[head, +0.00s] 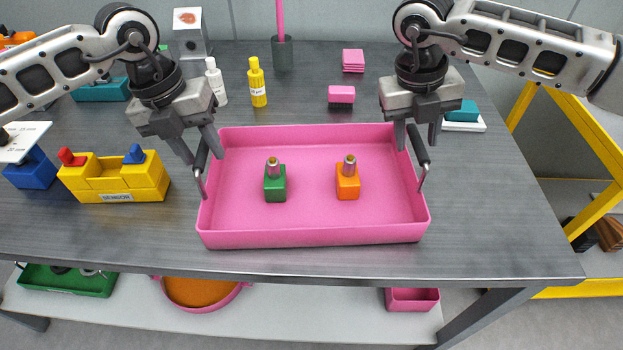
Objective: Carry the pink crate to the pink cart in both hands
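The pink crate (320,238) sits level on the grey table. It holds a green block (275,187) and an orange block (348,185), each with a metal-topped stub. A dark bar handle stands at each short side. My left gripper (204,160) is at the left handle, its fingers spread to either side of it. My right gripper (416,148) is at the right handle, also with fingers apart. Whether any finger touches a handle or the wall, I cannot tell. No pink cart is in view.
Yellow and white bottles (257,82), a dark cup (282,52) and a pink-topped brush (341,97) stand behind. The table (500,220) is clear at right. A yellow frame (590,150) stands beyond it.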

